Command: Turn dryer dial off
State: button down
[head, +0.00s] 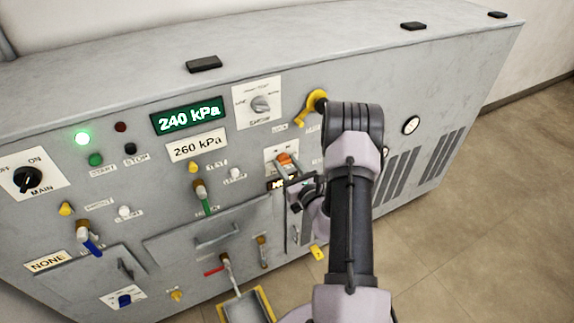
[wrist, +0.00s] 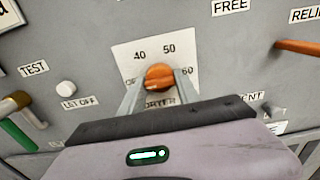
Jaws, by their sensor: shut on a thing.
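The dryer dial is an orange knob (wrist: 159,76) on a white plate marked 40, 50, 60 and partly hidden "OF". It also shows in the head view as an orange dial (head: 285,158) on the grey panel front. My gripper (wrist: 160,84) is shut on the dial, one finger on each side of it. In the head view my gripper (head: 288,170) reaches the panel from the right. The fingers cover part of the plate and part of the "DRYER" label. I cannot tell which mark the dial points to.
An orange relief lever (wrist: 297,47) sticks out to the right. A yellow handle (head: 312,107) is above the dial in the head view. Open floor (head: 490,230) lies at right.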

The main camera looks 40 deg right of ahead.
jog(key=c, duration=0.9)
grip_release()
jog(key=p+v, duration=0.2)
jog(key=v, duration=1.5)
jog(key=shift+s, duration=0.25)
